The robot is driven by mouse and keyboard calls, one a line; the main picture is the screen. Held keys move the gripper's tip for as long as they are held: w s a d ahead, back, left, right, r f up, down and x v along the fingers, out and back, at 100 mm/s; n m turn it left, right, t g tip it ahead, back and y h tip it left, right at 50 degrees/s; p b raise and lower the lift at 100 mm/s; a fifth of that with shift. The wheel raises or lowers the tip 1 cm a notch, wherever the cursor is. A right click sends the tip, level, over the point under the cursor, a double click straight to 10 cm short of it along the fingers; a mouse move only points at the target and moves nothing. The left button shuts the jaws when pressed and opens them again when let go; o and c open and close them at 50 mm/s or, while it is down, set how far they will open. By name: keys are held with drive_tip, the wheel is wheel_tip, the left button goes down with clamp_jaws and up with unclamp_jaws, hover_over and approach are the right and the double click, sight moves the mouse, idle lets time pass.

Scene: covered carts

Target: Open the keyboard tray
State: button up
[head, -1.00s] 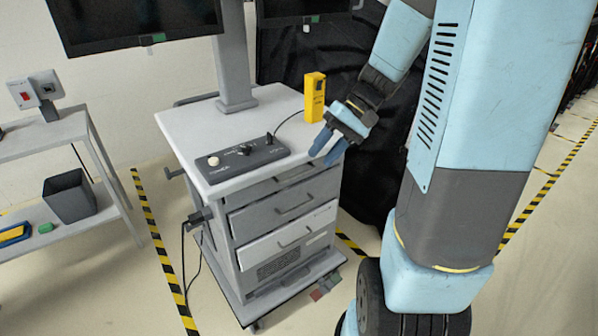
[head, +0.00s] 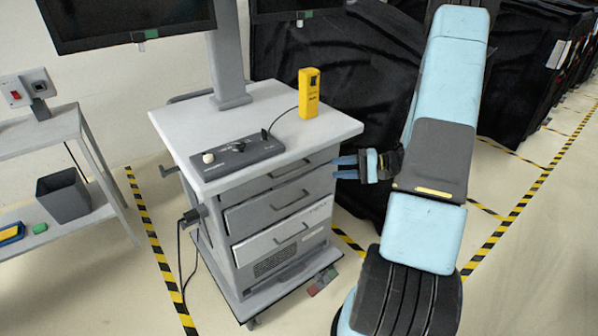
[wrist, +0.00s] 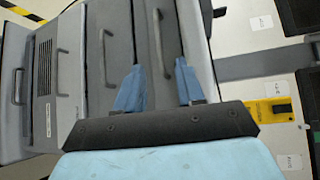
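The grey cart (head: 255,105) has a stack of fronts with bar handles; I take the uppermost front, directly under the worktop, as the keyboard tray (head: 262,184). It looks shut, with its handle (head: 291,171) on the front. My gripper (head: 340,167) is at the cart's front right, about level with that front, with blue fingers pointing left toward it. In the wrist view, the fingers (wrist: 160,78) are spread apart with nothing between them. The uppermost handle (wrist: 157,42) appears beyond them, in line with the gap. I see no contact with it.
A control box (head: 237,153) and a yellow device (head: 309,94) stand on the worktop. A shelf with a dark bin (head: 64,194) is at the left. Black covers (head: 310,55) hang behind the cart.

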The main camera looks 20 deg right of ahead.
drive_tip(key=x, duration=1.3)
drive_tip(key=shift+w+f+t, duration=0.3)
drive_tip(key=shift+w+f, duration=0.05)
drive_tip(key=shift+w, duration=0.1)
clamp_jaws()
